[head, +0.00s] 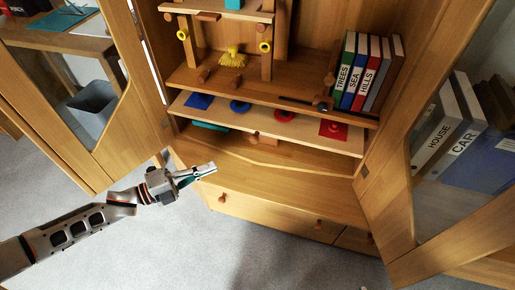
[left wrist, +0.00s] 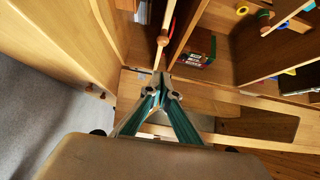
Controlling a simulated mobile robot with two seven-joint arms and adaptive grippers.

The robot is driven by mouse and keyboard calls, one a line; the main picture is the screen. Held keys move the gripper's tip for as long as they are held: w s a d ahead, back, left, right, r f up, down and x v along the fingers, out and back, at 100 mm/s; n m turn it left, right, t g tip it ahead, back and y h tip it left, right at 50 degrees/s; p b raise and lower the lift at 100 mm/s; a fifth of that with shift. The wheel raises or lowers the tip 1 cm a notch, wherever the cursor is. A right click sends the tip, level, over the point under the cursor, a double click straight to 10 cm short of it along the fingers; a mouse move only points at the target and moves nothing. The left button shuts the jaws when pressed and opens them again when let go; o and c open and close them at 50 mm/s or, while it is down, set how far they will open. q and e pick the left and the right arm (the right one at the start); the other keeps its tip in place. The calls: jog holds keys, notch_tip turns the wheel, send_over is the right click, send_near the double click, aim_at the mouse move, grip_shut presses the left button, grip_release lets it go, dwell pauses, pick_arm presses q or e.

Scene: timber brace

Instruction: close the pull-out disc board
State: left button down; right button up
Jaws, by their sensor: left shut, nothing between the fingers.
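The disc board (head: 305,132) is a thin pale board that sticks out below the shelf of the open cabinet in the head view. It carries a blue square (head: 199,101), a blue ring (head: 240,106), a red ring (head: 284,115) and a red square (head: 333,128). A small wooden handle (head: 262,138) shows at its front edge. My left gripper (head: 212,168) is shut and empty, below and in front of the board's left part. In the left wrist view its teal fingers (left wrist: 160,88) meet at the tips. My right gripper is not in view.
The glass-paned left door (head: 122,150) and right door (head: 400,205) stand open. Drawers with a round knob (head: 222,198) lie below the board. Books (head: 360,75) stand on the shelf above, near a dark bar (head: 310,104). Carpet (head: 170,245) in front is clear.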

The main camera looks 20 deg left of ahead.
pick_arm(q)
jog(key=b, duration=0.2)
send_near(255, 141)
jog(key=w+d, duration=0.2)
jog(key=d, duration=0.2)
jog(key=shift+w+d+f, duration=0.15)
jog(key=shift+w, duration=0.75)
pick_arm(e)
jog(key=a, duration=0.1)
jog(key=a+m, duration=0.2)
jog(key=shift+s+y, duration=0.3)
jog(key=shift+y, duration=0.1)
